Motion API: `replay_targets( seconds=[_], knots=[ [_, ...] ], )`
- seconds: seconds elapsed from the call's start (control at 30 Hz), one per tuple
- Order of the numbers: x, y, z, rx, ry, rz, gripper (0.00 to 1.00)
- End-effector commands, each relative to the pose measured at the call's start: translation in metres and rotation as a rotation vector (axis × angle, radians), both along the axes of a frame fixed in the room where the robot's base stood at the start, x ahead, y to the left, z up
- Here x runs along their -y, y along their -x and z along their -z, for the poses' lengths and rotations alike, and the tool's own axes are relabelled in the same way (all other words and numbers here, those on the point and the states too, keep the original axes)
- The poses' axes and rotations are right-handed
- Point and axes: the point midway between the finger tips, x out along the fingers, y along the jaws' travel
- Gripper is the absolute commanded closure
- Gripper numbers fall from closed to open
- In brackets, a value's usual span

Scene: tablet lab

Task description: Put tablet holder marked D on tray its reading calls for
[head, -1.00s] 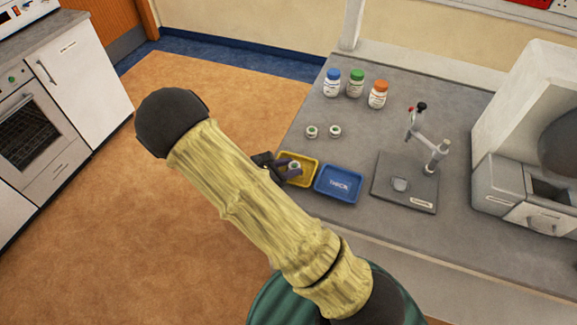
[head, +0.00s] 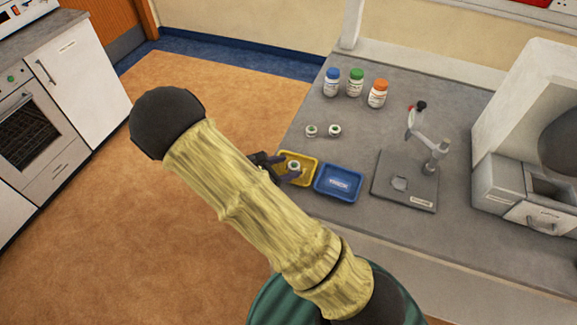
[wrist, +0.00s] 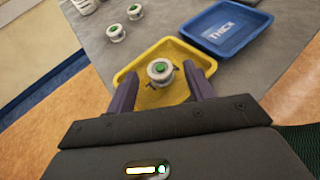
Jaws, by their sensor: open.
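A small white tablet holder with a green top (wrist: 160,71) stands in the yellow tray (wrist: 142,97), between my open fingertips and apart from them in the wrist view. It also shows in the head view (head: 294,167). I cannot read a letter on it. My gripper (wrist: 160,88) is open around the holder. The blue tray (wrist: 228,30), marked "THICK", is beside the yellow one. The yellow tray's marking is mostly hidden. Two similar holders stand on the counter, one left (head: 311,131) and one right (head: 335,130); their letters are unreadable.
Bottles with blue (head: 331,83), green (head: 355,83) and orange (head: 377,94) caps stand at the back of the counter (head: 300,110). A gauge stand (head: 405,185) is right of the blue tray. A large white machine (head: 530,150) stands at the far right.

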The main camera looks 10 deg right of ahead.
Motion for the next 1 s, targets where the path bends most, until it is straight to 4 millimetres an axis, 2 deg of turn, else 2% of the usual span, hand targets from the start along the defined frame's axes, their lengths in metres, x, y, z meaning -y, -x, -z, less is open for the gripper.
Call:
replay_targets(
  seconds=[0.3,0.5,0.67,1.0],
  knots=[
    [-0.057,0.021,-0.023,0.002,-0.004,-0.006,0.47],
    [-0.082,0.031,-0.035,0.0,-0.002,-0.005,0.47],
    [-0.088,0.034,-0.039,-0.001,-0.002,0.0,0.47],
    [-0.088,0.034,-0.039,-0.001,-0.001,0.0,0.47]
  ],
)
